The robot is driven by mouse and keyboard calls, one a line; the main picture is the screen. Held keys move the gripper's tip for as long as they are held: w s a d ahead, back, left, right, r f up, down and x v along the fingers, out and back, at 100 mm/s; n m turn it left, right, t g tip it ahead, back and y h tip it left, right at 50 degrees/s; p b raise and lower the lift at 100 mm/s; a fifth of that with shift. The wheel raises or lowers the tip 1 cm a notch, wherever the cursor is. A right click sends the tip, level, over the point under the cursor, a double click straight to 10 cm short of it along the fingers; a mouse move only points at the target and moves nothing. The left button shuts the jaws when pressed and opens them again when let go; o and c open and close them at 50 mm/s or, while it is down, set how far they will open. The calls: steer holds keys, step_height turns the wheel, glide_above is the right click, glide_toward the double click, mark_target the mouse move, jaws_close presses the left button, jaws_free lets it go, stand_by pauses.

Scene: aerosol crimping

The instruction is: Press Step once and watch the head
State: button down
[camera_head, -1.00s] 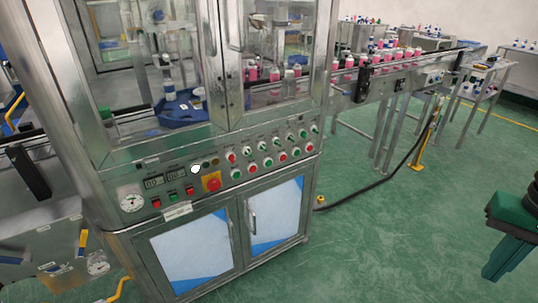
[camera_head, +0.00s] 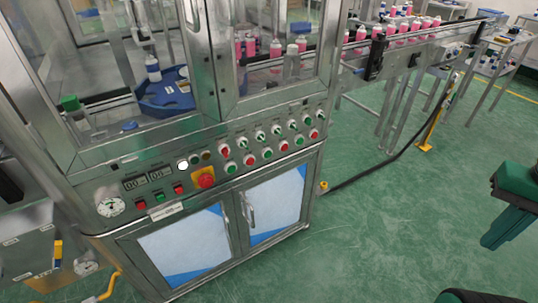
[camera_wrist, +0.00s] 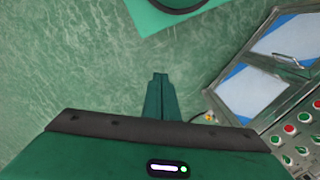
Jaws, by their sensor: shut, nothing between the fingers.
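The control panel (camera_head: 215,165) runs across the machine's front below the glass doors. It carries two rows of green and red round controls (camera_head: 268,153), with small red and green square buttons (camera_head: 160,197) at the left. Their labels are too small to read, so I cannot tell which one is Step. Behind the glass, a blue star wheel (camera_head: 165,100) holds a white bottle (camera_head: 153,70) under a vertical metal head part (camera_head: 140,30). My gripper (camera_head: 488,244) is shut and empty, right of the machine and apart from it. Its closed fingers show in the wrist view (camera_wrist: 160,78).
A red emergency stop (camera_head: 205,178) on yellow sits mid-panel near a lit white lamp (camera_head: 183,166). Pink bottles (camera_head: 405,30) line the conveyor at the back right. A black cable (camera_head: 375,170) crosses the green floor to a yellow foot (camera_head: 425,146). Floor between gripper and cabinet is clear.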

mark_target(268, 154)
steer(key=w+a+f+n+t+h, duration=0.2)
steer(key=w+a+f+n+h, duration=0.4)
steer(key=w+f, duration=0.5)
steer(key=w+a+f+n+t+h, duration=0.15)
steer(key=w+a+f+n, duration=0.35)
steer(key=w+f+n, duration=0.6)
steer(key=w+a+r+n+t+y, duration=0.1)
steer(key=a+n+t, duration=0.3)
steer(key=a, duration=0.5)
steer(key=w+a+r+n+t+y, duration=0.1)
steer(key=w+a+n+t+y, duration=0.1)
steer(key=a, duration=0.6)
steer(key=w+a+r+n+t+y, duration=0.1)
steer(key=w+a+n+t, duration=0.4)
steer(key=a, duration=0.4)
steer(key=shift+w+a+r+n+t+y, duration=0.25)
steer(key=shift+a+n+t+y, duration=0.1)
steer(key=shift+t, duration=0.1)
steer(key=w+a, duration=0.4)
steer(key=w, duration=0.3)
steer(key=shift+a, duration=0.4)
steer(key=shift+w, duration=0.15)
